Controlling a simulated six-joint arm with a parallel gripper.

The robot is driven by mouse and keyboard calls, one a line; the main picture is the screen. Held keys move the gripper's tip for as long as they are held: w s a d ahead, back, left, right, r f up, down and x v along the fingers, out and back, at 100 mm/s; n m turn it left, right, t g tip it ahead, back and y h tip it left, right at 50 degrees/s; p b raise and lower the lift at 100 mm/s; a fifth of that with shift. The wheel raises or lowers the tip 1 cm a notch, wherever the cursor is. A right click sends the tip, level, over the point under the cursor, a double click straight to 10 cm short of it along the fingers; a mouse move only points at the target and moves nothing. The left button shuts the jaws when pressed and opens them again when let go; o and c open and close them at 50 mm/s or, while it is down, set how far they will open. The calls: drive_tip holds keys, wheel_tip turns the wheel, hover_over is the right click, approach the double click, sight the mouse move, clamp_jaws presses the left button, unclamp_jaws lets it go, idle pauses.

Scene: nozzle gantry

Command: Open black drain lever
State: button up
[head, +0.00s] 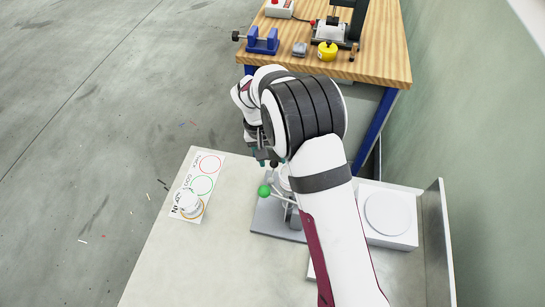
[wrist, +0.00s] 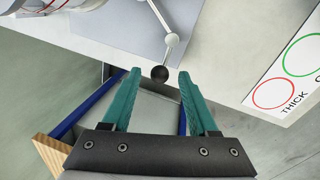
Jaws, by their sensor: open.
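The black drain lever shows in the wrist view as a black ball knob (wrist: 160,73) on a pale rod with a white joint behind it. In the head view the black knob (head: 274,163) is small and partly hidden by my gripper. My gripper (wrist: 158,72) is open, its two teal fingers on either side of the black knob at the fingertips, with a gap visible on both sides. I cannot tell its exact height against the knob. In the head view my gripper (head: 262,159) hangs over the far edge of the white table, and my arm hides much of the apparatus.
A green ball knob (head: 264,190) is close by, on the near side. A printed card (head: 205,174) with coloured circles lies left, a white cup (head: 189,203) on it. A white box (head: 388,215) stands right. A wooden workbench (head: 375,65) with tools stands beyond.

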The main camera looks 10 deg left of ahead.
drive_tip(key=shift+f, duration=0.25)
drive_tip(key=shift+c, duration=0.3)
clamp_jaws()
